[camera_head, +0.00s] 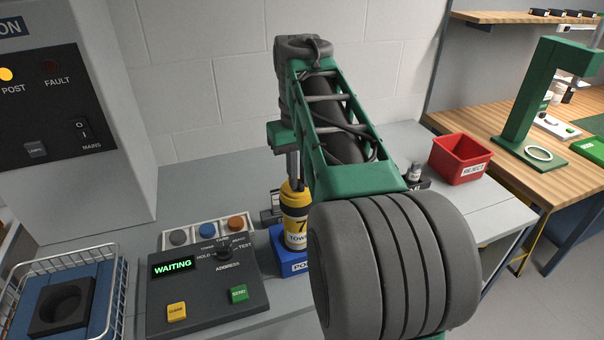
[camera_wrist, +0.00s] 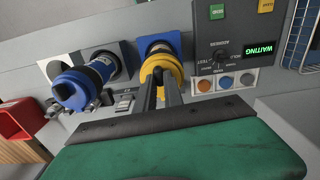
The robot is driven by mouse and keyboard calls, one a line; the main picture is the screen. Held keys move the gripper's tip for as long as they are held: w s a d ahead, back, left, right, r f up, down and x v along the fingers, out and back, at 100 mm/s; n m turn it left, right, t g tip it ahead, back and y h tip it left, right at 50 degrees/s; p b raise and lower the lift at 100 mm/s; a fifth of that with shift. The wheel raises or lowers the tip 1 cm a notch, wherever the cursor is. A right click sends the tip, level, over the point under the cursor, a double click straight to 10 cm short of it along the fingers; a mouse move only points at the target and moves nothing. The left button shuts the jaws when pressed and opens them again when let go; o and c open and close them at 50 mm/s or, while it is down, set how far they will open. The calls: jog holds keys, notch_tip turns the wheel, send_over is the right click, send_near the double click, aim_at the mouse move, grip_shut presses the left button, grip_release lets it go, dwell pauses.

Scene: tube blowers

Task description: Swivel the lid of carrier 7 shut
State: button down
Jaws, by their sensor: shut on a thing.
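Carrier 7 (camera_head: 296,228), yellow with a dark band and a "7" label, stands upright in a blue block (camera_head: 287,262) marked "PO…", left of my arm. In the wrist view the yellow top of carrier 7 (camera_wrist: 161,66) is at the middle. My gripper (camera_head: 293,181) reaches down from above and is shut on the top of carrier 7. In the wrist view the two fingers of my gripper (camera_wrist: 160,92) meet the yellow top. The fingers hide part of the lid, and I cannot tell how far it is turned.
A blue carrier (camera_wrist: 82,86) stands left of carrier 7 in the wrist view. The control panel (camera_head: 205,290) reads "WAITING". A button box (camera_head: 207,233) stands behind it. A wire basket (camera_head: 112,300) is far left. A red reject bin (camera_head: 460,158) is at the right.

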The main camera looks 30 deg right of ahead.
jog(key=shift+a+m, duration=0.15)
jog(key=shift+m, duration=0.25)
jog(key=c, duration=1.4)
grip_release()
jog(key=shift+c, duration=0.2)
notch_tip(320, 180, up, 8)
jog(key=shift+f+p, duration=0.1)
jog(key=shift+p, duration=0.65)
